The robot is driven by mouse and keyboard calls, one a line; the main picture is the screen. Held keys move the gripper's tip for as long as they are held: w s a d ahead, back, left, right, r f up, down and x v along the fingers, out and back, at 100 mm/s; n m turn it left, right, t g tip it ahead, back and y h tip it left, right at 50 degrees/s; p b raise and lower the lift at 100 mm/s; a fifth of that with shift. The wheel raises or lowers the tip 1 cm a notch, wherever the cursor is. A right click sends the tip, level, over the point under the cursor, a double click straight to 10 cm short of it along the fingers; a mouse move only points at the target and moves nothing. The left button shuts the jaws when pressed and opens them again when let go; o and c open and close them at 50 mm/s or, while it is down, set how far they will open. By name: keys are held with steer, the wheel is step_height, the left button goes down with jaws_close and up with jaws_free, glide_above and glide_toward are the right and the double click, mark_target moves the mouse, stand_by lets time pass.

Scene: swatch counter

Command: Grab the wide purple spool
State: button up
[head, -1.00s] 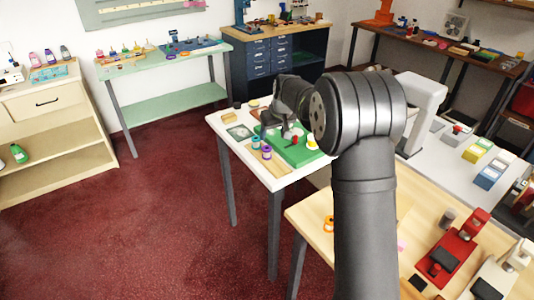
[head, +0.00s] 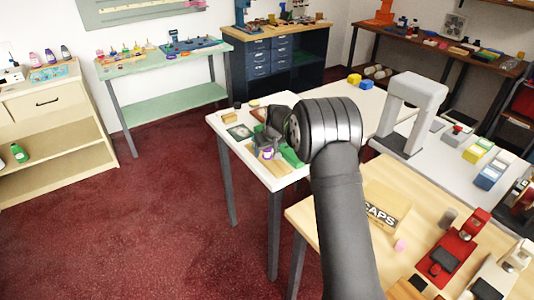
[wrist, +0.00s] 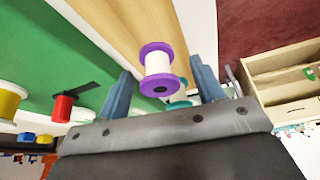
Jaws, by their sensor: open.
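The purple spool (wrist: 158,70), with purple rims and a white middle, stands between the two blue-grey fingers of my open gripper (wrist: 159,64) in the wrist view. A gap shows on each side, so the fingers are apart from it. In the head view the purple spool (head: 266,153) is partly visible on a wooden strip, with my gripper over it. A teal spool (wrist: 180,103) is just behind it in the wrist view, mostly hidden by the purple spool and the gripper.
A green mat (wrist: 40,50) lies beside the wooden strip (wrist: 120,25). Red (wrist: 62,108) and yellow (wrist: 9,101) pieces are off to the left in the wrist view. The white table (head: 285,182) has a dark green card (head: 240,132) at its left.

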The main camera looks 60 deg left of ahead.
steer(key=c, duration=1)
steer(key=shift+c, duration=0.2)
steer(key=shift+r, duration=0.15)
